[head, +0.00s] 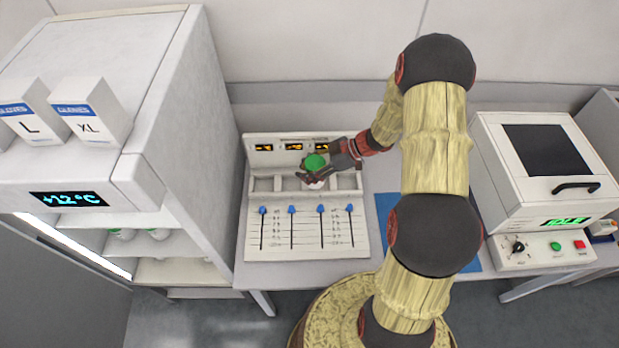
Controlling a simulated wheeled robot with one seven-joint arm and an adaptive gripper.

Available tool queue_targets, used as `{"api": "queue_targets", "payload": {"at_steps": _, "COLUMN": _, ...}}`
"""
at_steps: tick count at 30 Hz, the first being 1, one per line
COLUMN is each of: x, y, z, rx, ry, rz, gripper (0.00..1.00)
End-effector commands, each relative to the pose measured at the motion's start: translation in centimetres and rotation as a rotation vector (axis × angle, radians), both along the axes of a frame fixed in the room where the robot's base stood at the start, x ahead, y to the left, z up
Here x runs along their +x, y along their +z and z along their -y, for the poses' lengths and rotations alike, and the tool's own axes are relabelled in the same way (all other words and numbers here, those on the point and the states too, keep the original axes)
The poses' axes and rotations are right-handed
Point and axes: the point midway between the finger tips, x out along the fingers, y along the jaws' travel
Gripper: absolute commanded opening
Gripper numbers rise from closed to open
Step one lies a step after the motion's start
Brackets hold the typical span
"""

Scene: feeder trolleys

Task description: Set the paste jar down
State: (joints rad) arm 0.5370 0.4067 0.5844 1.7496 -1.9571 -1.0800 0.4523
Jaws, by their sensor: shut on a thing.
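The paste jar (315,163) shows as a green lid with a pale body below it, mostly covered by my gripper's fingers. My gripper (316,176) is shut on the jar and holds it upright over the right part of the white rack (264,185). The rack has open compartments along its middle and orange displays behind them. I cannot tell whether the jar's base touches the compartment floor or hangs above it. My arm comes in from the right.
A sliding-scale panel with blue knobs (291,209) fronts the rack. A white fridge (190,120) holding more jars (158,234) stands at left, with glove boxes (90,110) on top. A blue mat (386,212) lies at right, partly behind my arm, beside a white machine (540,165).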

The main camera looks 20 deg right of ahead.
Motion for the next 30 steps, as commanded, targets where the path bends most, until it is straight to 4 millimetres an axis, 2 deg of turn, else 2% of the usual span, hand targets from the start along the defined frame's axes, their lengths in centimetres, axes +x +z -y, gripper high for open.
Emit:
{"api": "queue_targets", "payload": {"at_steps": 1, "x": 0.5, "y": -1.1, "z": 0.6, "rx": 0.001, "ry": -0.001, "rz": 0.000, "gripper": 0.00}}
{"api": "queue_targets", "payload": {"at_steps": 6, "x": 1.3, "y": -2.8, "z": 1.8, "rx": 0.001, "ry": 0.001, "rz": 0.001, "gripper": 0.00}}
{"api": "queue_targets", "payload": {"at_steps": 14, "x": 1.9, "y": -3.9, "z": 2.6, "rx": 0.000, "ry": 0.000, "rz": 0.002, "gripper": 0.00}}
{"api": "queue_targets", "payload": {"at_steps": 21, "x": 2.0, "y": -7.1, "z": 2.7, "rx": 0.001, "ry": -0.001, "rz": 0.000, "gripper": 0.00}}
{"api": "queue_targets", "payload": {"at_steps": 30, "x": 2.0, "y": -7.1, "z": 2.7, "rx": -0.001, "ry": 0.000, "rz": 0.001, "gripper": 0.00}}
